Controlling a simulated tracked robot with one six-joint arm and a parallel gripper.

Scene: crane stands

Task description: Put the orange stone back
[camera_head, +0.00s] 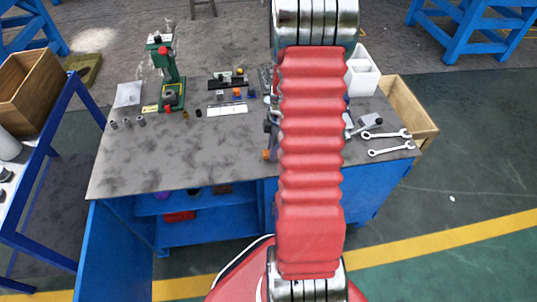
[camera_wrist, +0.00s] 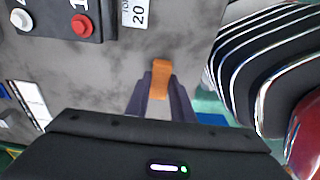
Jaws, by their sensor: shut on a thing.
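The orange stone (camera_wrist: 160,80) is a small upright block in the wrist view. My gripper (camera_wrist: 160,92) is shut on it, with one dark finger on each side. The stone is over the grey bench top near its edge; I cannot tell how high. In the head view, a small orange piece (camera_head: 266,155) shows just left of my red arm, near the front edge of the bench (camera_head: 150,165). My arm hides most of the gripper there.
In the wrist view, a dark box with a red button (camera_wrist: 82,26) and a label marked 20 (camera_wrist: 135,12) lie ahead. In the head view, a green press (camera_head: 165,65) stands back left, and wrenches (camera_head: 388,150) lie right. The front left bench is clear.

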